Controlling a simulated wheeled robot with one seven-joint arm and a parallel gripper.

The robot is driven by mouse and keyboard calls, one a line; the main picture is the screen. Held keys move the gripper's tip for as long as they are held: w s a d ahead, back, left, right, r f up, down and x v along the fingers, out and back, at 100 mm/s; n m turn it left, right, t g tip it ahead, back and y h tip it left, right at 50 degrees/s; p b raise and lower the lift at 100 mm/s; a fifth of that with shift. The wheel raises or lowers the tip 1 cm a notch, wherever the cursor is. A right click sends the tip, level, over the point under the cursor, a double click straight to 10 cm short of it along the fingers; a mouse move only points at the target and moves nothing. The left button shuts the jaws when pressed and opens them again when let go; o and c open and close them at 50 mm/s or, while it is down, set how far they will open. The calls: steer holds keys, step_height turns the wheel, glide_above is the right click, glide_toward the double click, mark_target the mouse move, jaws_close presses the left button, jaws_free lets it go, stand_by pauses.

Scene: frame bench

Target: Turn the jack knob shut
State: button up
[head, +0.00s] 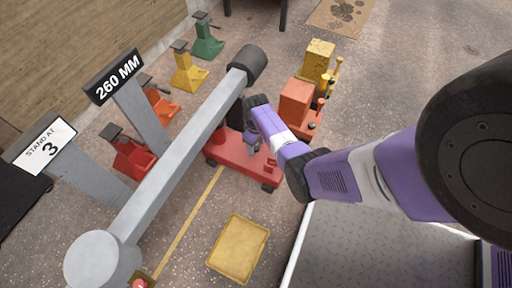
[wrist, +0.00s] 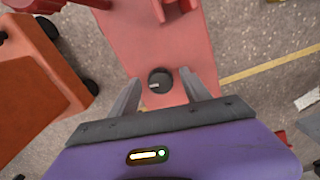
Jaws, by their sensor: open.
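The red floor jack (head: 235,158) stands on wheels under the grey beam in the head view. Its red body (wrist: 150,35) fills the top middle of the wrist view. The jack knob (wrist: 160,83) is a small round dark knob with a pale mark pointing left. My gripper (wrist: 159,76) is open, with one grey finger on each side of the knob and a visible gap to both. I cannot tell how high the fingertips are above it. In the head view my gripper (head: 252,146) is over the jack, and the knob is hidden.
The grey beam (head: 185,150) runs close left of my arm. Orange (head: 296,98) and yellow (head: 317,58) machines stand right of the jack. Several jack stands, including a red one (head: 133,158), line the left. A yellow tray (head: 238,250) lies on the floor in front.

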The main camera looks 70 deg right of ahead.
jaws_close()
stand_by(0.3)
steer(key=shift+m, duration=0.3)
steer(key=m+p, duration=0.1)
steer(key=m, duration=0.1)
steer(key=shift+m+p, duration=0.3)
steer(key=m+p, duration=0.1)
steer(key=m, duration=0.3)
steer(key=shift+a, duration=0.1)
steer(key=m, duration=0.5)
steer(key=shift+w+p, duration=0.1)
steer(key=shift+p, duration=0.25)
steer(key=shift+f+m, duration=0.1)
steer(key=shift+m, duration=1.7)
